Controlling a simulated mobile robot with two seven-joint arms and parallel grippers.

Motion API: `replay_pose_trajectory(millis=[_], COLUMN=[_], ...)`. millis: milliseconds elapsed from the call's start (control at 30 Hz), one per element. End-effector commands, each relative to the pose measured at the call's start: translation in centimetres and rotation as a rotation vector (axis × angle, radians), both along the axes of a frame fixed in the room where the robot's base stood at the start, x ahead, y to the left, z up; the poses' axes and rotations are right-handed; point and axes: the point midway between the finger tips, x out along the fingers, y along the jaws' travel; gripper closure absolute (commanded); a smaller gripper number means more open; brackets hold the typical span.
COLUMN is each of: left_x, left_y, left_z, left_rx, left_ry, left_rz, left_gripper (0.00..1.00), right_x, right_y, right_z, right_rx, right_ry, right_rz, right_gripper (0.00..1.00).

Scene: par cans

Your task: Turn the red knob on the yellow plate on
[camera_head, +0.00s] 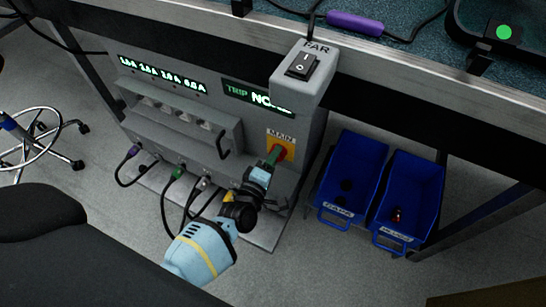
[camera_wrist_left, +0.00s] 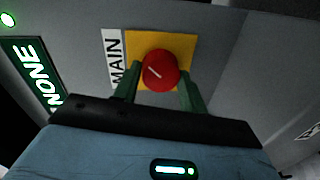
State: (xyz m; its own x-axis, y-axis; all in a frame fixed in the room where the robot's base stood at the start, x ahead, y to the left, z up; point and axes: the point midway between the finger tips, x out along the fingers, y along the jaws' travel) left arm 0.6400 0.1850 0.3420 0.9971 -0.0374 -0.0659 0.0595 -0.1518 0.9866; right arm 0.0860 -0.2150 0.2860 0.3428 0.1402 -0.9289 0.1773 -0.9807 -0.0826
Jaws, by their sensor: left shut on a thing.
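The red knob (camera_wrist_left: 158,72) sits on the yellow plate (camera_wrist_left: 188,45), beside the label MAIN, on the front of a grey cabinet. The white line on the knob is slanted in the left wrist view. In the head view the yellow plate (camera_head: 288,151) shows, with the knob largely covered by the gripper. My left gripper (camera_wrist_left: 158,88) has its green fingers on both sides of the knob and is shut on it. It also shows in the head view (camera_head: 275,155). My right gripper is not in view.
The grey cabinet (camera_head: 262,220) has a TRIP NONE display (camera_head: 258,97), a handle and several plugged cables left of the knob. A PAR switch box (camera_head: 302,68) is above. Two blue bins (camera_head: 345,175) (camera_head: 412,195) stand to the right.

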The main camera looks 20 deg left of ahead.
Motion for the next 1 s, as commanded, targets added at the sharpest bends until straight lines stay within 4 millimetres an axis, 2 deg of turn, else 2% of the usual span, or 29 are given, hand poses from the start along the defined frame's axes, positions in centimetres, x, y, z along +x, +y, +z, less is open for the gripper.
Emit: replay_pose_trajectory(millis=[300, 667, 700, 867, 1000], left_x=[-0.04, -0.04, -0.04, -0.03, -0.02], left_y=[0.01, 0.03, 0.02, 0.02, 0.02], left_z=[-0.07, -0.08, -0.07, -0.06, -0.04], left_rx=[0.06, 0.065, 0.065, 0.063, 0.062], left_ry=[-0.001, -0.001, -0.001, -0.001, -0.001], left_rz=[0.0, 0.0, 0.0, 0.0, 0.0], left_gripper=[0.81, 0.81, 0.56, 0.36, 0.36], right_x=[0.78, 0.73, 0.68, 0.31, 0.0], right_y=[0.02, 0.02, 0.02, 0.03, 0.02], right_z=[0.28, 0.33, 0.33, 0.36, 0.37], right_rx=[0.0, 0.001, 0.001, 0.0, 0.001], right_ry=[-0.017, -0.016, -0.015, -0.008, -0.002], right_rz=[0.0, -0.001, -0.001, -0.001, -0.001], right_gripper=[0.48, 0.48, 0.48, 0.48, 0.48])
